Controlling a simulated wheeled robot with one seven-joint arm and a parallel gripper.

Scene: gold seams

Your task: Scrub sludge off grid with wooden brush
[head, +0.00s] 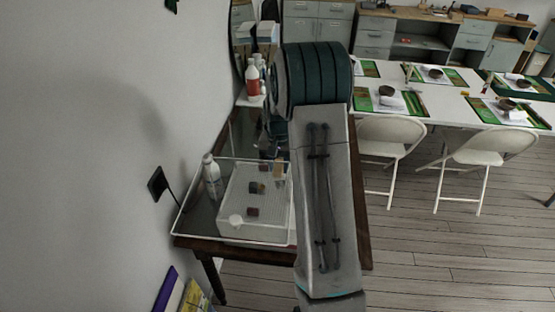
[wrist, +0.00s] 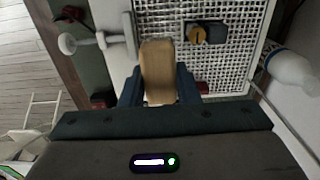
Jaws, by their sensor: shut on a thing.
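My gripper (wrist: 158,82) is shut on the wooden brush (wrist: 157,65), a tan block between the blue fingers. The brush is over or against the white grid (wrist: 228,62); I cannot tell if it touches. In the head view the grid (head: 268,223) lies on the table at lower left, with the brush (head: 279,168) near its far edge. A dark block with a tan-orange piece (wrist: 206,34) and a dark reddish lump (wrist: 202,87) lie on the grid. Which of these is sludge is unclear. In the head view my arm hides part of the table.
A white bottle (head: 211,176) stands left of the grid and shows in the wrist view (wrist: 290,68). The wall is close on the left. White folding chairs (head: 391,140) stand to the right.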

